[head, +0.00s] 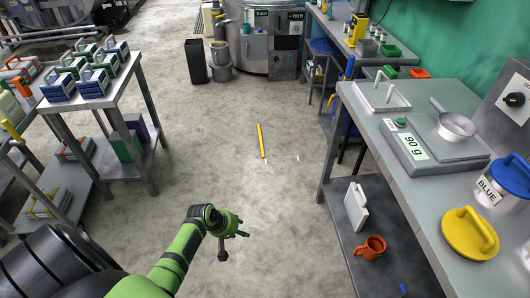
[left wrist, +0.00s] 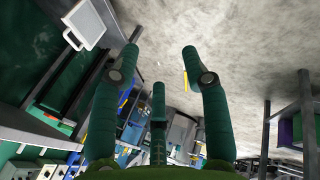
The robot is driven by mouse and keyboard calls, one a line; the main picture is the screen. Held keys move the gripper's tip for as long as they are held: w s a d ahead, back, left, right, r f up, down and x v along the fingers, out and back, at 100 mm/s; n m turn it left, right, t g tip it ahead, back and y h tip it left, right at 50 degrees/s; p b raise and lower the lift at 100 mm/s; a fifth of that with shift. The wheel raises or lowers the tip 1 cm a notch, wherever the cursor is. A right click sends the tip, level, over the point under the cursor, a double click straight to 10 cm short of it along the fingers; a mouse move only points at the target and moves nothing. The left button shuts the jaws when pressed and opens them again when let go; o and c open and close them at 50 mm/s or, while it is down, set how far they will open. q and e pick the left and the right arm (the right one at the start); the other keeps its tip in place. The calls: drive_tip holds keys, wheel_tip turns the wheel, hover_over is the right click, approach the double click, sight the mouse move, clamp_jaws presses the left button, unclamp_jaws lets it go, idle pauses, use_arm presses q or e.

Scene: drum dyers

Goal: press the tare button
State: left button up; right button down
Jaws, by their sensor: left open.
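A grey scale (head: 420,165) stands on the right-hand metal table (head: 432,205). Its display reads 90 g, and a small green button (head: 402,122) sits at the far-left corner of its body. A metal pan with a handle (head: 457,127) rests on the scale's plate. My left gripper (head: 241,227) is open and empty over the floor, left of the table and well apart from the scale. The left wrist view shows its spread fingers (left wrist: 160,65) with nothing between them. My right gripper is not in view.
A yellow stick (head: 261,141) lies on open floor.

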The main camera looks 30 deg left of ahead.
use_arm(q)
drive_tip(key=s+d+f+m+g+y, duration=0.1)
drive_tip(key=s+d+f+m, duration=0.15)
drive_tip(key=s+f, duration=0.45)
drive_tip(key=s+d+f+m+g, duration=0.1)
drive_tip(key=s+d+f+m, duration=0.15)
drive_tip(key=s+f, duration=0.4)
drive_tip(key=s+d+f+m, duration=0.2)
drive_tip(key=s+m, duration=0.1)
drive_tip(key=s, duration=0.4)
drive_tip(key=s+d+f+m+g, duration=0.1)
drive_tip(key=s+d+f+m, duration=0.1)
drive_tip(key=s, duration=0.5)
drive_tip(key=s+d+f+m+g, duration=0.1)
drive_tip(key=s+d+f+m, duration=0.1)
drive_tip(key=s+m, duration=0.2)
drive_tip(key=s, duration=0.3)
drive_tip(key=shift+s+d+f+y, duration=0.15)
drive_tip(key=shift+d+f+y, duration=0.15)
drive_tip(key=shift+f+y, duration=0.1)
drive_tip(key=shift+c, duration=0.7)
drive_tip(key=shift+w, duration=0.2)
